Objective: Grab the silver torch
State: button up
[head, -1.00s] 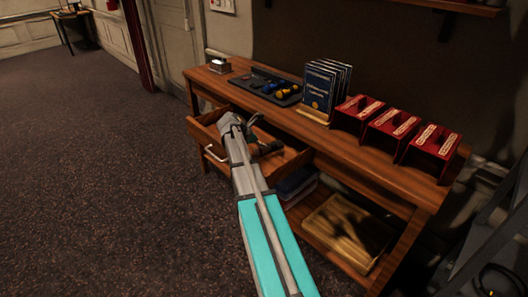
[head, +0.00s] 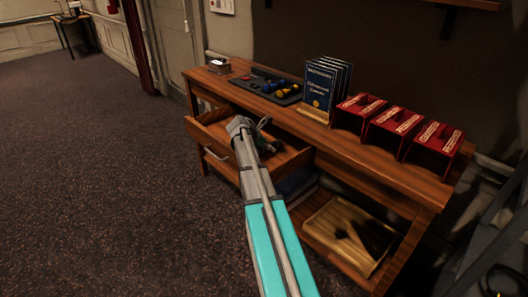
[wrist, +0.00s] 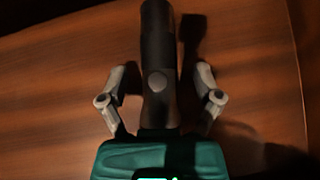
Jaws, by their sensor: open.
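A dark grey torch-shaped object (wrist: 158,45) with a round button lies on a brown wooden surface in the wrist view. It looks dark in the shadow, so I cannot confirm that it is silver. My gripper (wrist: 163,75) is open, with one finger on each side of it and visible gaps between. Its near end is hidden by the gripper's green body. In the head view my gripper (head: 268,142) is down at the open drawer (head: 209,132), partly hidden by my arm. The torch cannot be made out there.
The drawer is in a wooden desk (head: 400,167). On top are a dark tray (head: 247,83) with blue and yellow items, a stand of blue booklets (head: 320,85) and three red boxes (head: 436,145). The lower shelf holds a flat yellowish case (head: 322,228). Floor at left is clear.

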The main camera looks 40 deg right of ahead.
dwell(0.4)
grip_shut()
